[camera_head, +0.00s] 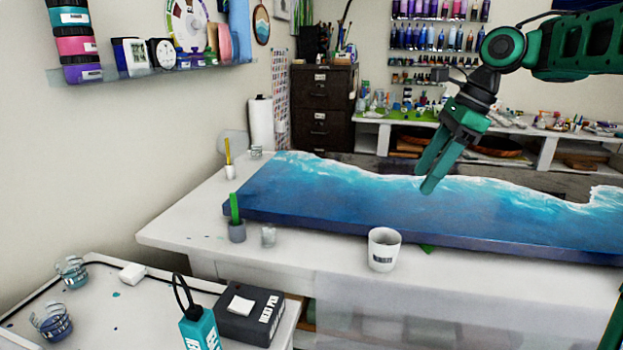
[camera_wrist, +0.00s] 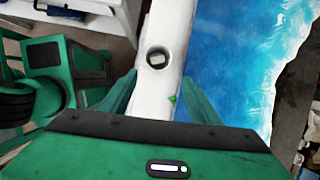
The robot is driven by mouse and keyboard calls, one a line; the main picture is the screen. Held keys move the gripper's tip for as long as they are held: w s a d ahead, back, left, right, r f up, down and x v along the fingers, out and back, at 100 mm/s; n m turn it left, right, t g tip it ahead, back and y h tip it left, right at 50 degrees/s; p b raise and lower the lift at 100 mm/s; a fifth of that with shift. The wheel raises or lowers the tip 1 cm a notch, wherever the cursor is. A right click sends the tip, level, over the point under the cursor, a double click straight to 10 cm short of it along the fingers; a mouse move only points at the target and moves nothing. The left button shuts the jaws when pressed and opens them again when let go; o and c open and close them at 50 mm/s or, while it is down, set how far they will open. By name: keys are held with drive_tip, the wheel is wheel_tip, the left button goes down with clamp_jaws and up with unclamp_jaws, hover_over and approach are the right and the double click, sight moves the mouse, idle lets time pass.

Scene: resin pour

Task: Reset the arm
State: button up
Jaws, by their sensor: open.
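My green arm comes in from the upper right in the head view. My gripper (camera_head: 432,187) hangs above the blue resin board (camera_head: 330,200) with its fingers pointing down, apart and empty. In the wrist view my gripper (camera_wrist: 160,95) shows its two green fingers spread wide with nothing between them. A white cup (camera_head: 383,250) stands at the table's front edge, below and left of the gripper. The cup also shows in the wrist view (camera_wrist: 157,57), seen from above beyond the fingertips.
The white table (camera_head: 180,225) holds a grey pot (camera_head: 237,232) with a green stick and a small clear cup (camera_head: 268,235). A side cart (camera_head: 110,310) bears glass beakers (camera_head: 52,322), a teal bottle (camera_head: 199,328) and a black box (camera_head: 249,315). Air around the gripper is clear.

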drive_tip(key=s+d+f+n+h, duration=0.1)
drive_tip(key=s+d+f+n, duration=0.3)
drive_tip(key=s, duration=0.5)
drive_tip(key=s+d+f+n+g+h, duration=0.1)
drive_tip(key=s+d+f+n, duration=0.3)
drive_tip(key=s+f, duration=0.4)
drive_tip(key=s+d+f+n+h, duration=0.2)
drive_tip(key=s+d+f+n, duration=0.2)
drive_tip(key=s, duration=0.8)
wheel_tip(320, 180, down, 2)
drive_tip(key=shift+s+d+f+n+g, duration=0.25)
drive_tip(key=shift+n+g, duration=0.05)
drive_tip(key=shift+n, duration=0.9)
drive_tip(key=shift+w+f, duration=0.25)
drive_tip(key=shift+w, duration=0.4)
